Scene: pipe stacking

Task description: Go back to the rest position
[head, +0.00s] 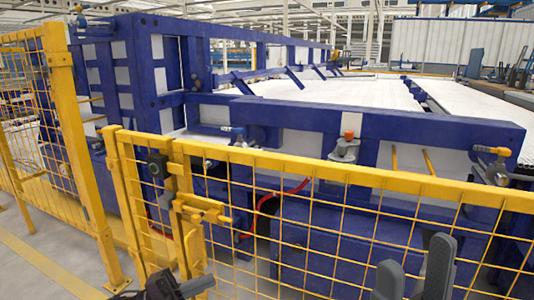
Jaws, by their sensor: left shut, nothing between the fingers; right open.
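My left gripper (188,287) shows at the bottom edge, left of centre, in front of the yellow mesh fence (330,172). It is shut and holds nothing. My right gripper (413,270) shows at the bottom edge, right of centre, with its two grey fingers pointing up and apart. It is open and nothing is between the fingers. Most of both arms is out of view.
The yellow fence with a latched gate (200,212) crosses close in front of me. Behind it stands a large blue frame machine (300,115) with long white pipes (330,92) in its bed.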

